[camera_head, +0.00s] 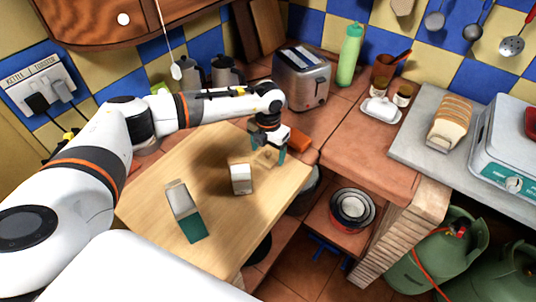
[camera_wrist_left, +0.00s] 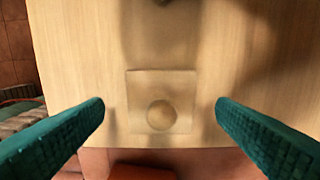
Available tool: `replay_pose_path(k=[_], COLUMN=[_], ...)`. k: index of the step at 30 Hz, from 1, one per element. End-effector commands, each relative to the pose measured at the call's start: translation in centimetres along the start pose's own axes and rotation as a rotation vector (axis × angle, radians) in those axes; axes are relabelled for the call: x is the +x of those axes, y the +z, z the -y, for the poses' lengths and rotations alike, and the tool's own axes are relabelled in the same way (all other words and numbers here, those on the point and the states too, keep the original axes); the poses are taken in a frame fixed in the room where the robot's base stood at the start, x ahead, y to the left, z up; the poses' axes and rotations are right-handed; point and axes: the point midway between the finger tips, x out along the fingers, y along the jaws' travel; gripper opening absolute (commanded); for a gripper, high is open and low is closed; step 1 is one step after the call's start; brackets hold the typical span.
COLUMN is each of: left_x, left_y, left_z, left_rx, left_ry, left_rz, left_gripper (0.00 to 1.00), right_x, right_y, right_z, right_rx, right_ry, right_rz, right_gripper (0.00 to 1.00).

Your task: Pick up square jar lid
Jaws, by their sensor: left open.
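The square jar lid (camera_wrist_left: 161,88) lies flat on the wooden board, close to its edge, in the left wrist view. It is wood-coloured, with a round knob (camera_wrist_left: 161,115) on top. My left gripper (camera_wrist_left: 160,118) is open above it, with one green finger on each side and clear gaps between fingers and lid. In the head view my left gripper (camera_head: 268,150) points down over the board's far right corner. My right gripper is in neither view.
An orange object (camera_head: 300,138) lies just beyond the gripper. A toaster (camera_head: 302,76) stands behind. Pans (camera_head: 352,208) sit on a lower shelf at right.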

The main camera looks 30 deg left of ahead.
Motion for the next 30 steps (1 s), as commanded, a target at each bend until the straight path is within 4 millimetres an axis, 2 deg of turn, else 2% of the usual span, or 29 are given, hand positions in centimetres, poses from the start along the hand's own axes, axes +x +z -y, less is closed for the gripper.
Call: replay_pose_path(k=[4,12,21,30], left_x=[1.6,2.0,1.9,1.4], left_y=[-0.1,-0.1,-0.1,-0.1], left_z=[0.0,0.1,0.1,0.1], left_rx=[-0.001,-0.001,-0.001,-0.001], left_ry=[0.001,0.000,0.000,0.001], left_rz=[0.000,-0.001,-0.001,-0.003], left_gripper=[0.80,0.80,0.32,0.32], right_x=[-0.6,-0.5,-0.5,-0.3], right_y=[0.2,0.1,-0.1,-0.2], right_z=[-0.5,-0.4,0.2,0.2], right_rx=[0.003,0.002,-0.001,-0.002], right_ry=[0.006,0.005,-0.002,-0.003], right_rz=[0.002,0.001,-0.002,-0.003], right_gripper=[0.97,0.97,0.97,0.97])
